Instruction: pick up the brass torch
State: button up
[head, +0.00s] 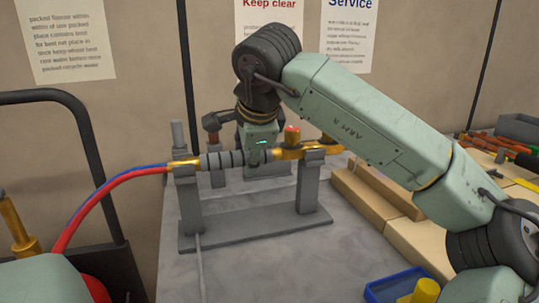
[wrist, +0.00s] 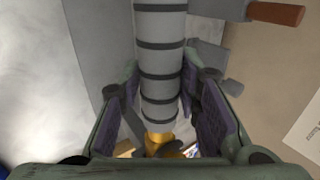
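The brass torch (head: 218,160) lies across two upright posts of a grey stand (head: 250,226). It has a grey ribbed handle, brass ends, and a red knob near its right end. A red and a blue hose leave its left end. My gripper (head: 262,142) is at the torch's middle in the head view; its fingers are mostly hidden there. In the wrist view my gripper (wrist: 160,95) has one finger on each side of the torch's ribbed handle (wrist: 160,60). Narrow gaps appear between the pads and the handle, so it looks open around it.
A blue bin (head: 385,288) with a yellow cylinder is at the front. Tools with red handles (head: 485,141) lie at the far right. A brown-handled item (wrist: 275,13) is near the torch in the wrist view.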

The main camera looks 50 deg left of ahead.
grip_shut()
jog(key=shift+r, duration=0.15)
